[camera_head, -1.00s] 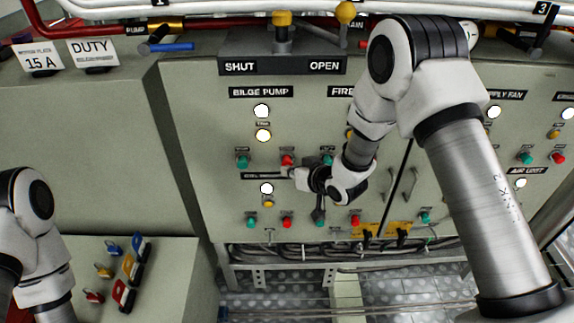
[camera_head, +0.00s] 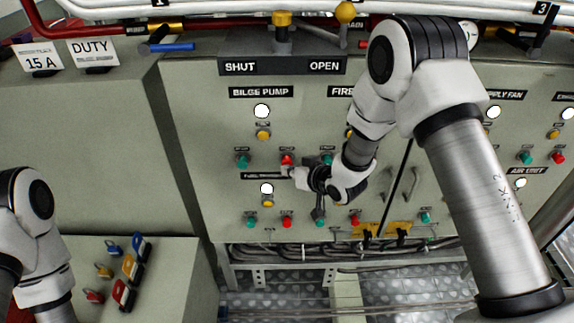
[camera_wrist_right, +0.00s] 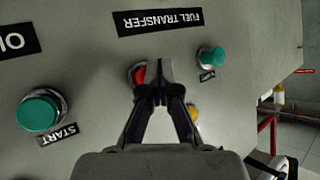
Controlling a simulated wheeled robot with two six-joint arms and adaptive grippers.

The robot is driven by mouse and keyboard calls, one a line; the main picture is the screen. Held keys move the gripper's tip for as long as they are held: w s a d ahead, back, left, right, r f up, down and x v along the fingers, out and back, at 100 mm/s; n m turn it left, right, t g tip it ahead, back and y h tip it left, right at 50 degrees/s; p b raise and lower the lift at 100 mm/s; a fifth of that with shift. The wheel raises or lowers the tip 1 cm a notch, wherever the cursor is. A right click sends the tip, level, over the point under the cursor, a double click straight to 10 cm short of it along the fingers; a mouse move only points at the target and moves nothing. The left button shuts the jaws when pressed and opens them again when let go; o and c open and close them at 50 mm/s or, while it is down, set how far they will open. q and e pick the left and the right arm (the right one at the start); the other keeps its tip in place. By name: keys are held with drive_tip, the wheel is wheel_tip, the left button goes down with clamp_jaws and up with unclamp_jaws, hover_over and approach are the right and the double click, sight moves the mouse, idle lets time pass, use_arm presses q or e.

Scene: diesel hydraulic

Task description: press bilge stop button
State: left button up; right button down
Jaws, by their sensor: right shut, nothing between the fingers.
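The bilge stop button is the red button (camera_head: 287,159) under the BILGE PUMP label (camera_head: 261,92), right of a green button (camera_head: 242,161). My right gripper (camera_head: 288,171) is shut and empty, its tips at the lower edge of the red button. In the right wrist view the shut fingertips (camera_wrist_right: 159,88) overlap the red button (camera_wrist_right: 139,75), hiding part of it; I cannot tell whether they press it. The upper bilge pump lamp (camera_head: 262,111) is white and the lower one (camera_head: 263,135) is yellow. My left gripper is out of view.
The FUEL TRANSFER row lies just below, with a white lamp (camera_head: 267,189) and several buttons. Green buttons flank the fingers in the wrist view, the larger marked START (camera_wrist_right: 38,112). Valve handles (camera_head: 283,20) and red pipes run above the panel.

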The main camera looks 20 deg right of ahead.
drive_tip(key=shift+s+a, duration=0.2)
drive_tip(key=shift+s, duration=0.5)
drive_tip(key=shift+s, duration=0.1)
drive_tip(key=shift+s+a, duration=0.25)
drive_tip(key=shift+s, duration=0.5)
drive_tip(key=shift+s+a, duration=0.2)
drive_tip(key=shift+s, duration=0.6)
drive_tip(key=shift+s+a, duration=0.25)
drive_tip(key=shift+s, duration=0.5)
drive_tip(key=s+d+f+m+g+h, duration=0.1)
drive_tip(key=s+d+f+g, duration=0.15)
drive_tip(key=s+f, duration=0.65)
drive_tip(key=s+d+f+m+g+h, duration=0.1)
drive_tip(key=s+f+g, duration=0.2)
drive_tip(key=s+f, duration=0.6)
drive_tip(key=s+d+f+g+h, duration=0.1)
drive_tip(key=s+d+g, duration=0.1)
drive_tip(key=s, duration=0.5)
drive_tip(key=s+d+f+g+h, duration=0.1)
drive_tip(key=s+g, duration=0.3)
drive_tip(key=s, duration=0.4)
drive_tip(key=shift+d+f+h, duration=0.3)
drive_tip(key=shift+d+f, duration=0.1)
drive_tip(key=shift+d, duration=0.1)
